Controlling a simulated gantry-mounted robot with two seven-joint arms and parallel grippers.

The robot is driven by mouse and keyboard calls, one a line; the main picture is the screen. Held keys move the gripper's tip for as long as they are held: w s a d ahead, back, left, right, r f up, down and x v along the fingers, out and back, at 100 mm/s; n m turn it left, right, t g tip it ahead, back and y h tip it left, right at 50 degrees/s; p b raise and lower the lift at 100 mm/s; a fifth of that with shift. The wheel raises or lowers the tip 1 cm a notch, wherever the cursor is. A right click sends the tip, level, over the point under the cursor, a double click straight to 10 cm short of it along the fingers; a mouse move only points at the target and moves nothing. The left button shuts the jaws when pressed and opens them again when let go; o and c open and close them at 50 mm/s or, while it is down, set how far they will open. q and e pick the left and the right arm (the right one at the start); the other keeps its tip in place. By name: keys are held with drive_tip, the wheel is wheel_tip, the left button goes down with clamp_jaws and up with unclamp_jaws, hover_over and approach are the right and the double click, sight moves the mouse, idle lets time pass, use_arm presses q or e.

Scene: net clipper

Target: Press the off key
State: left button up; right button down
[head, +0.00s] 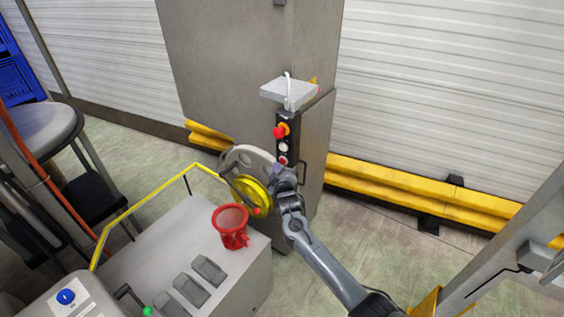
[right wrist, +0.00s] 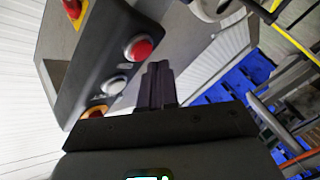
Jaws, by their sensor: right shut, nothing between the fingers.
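A black control box (head: 293,125) is mounted on the grey metal cabinet. In the head view it carries a red knob (head: 279,132) at the top, a white button (head: 283,147) in the middle and a red button (head: 283,160) low down. No label for off is legible. My right gripper (head: 277,171) is just below the red button. In the right wrist view the gripper's fingers (right wrist: 158,82) are shut and empty, beside the red button (right wrist: 138,48) and the white button (right wrist: 114,85). Contact with the red button cannot be told. My left gripper is out of view.
A machine with a yellow wheel (head: 253,194), a red funnel (head: 231,225) and a yellow rail (head: 150,205) stands left of my right arm. A small grey shelf (head: 290,91) sits above the box. A yellow barrier (head: 400,195) runs along the wall at right.

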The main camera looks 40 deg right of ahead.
drive_tip(key=a+p, duration=0.1)
drive_tip(key=a, duration=0.1)
drive_tip(key=s+a+p, duration=0.1)
drive_tip(key=a, duration=0.2)
drive_tip(key=shift+s+p, duration=0.1)
drive_tip(key=shift+p, duration=0.2)
drive_tip(key=shift+d, duration=0.1)
idle(0.7)
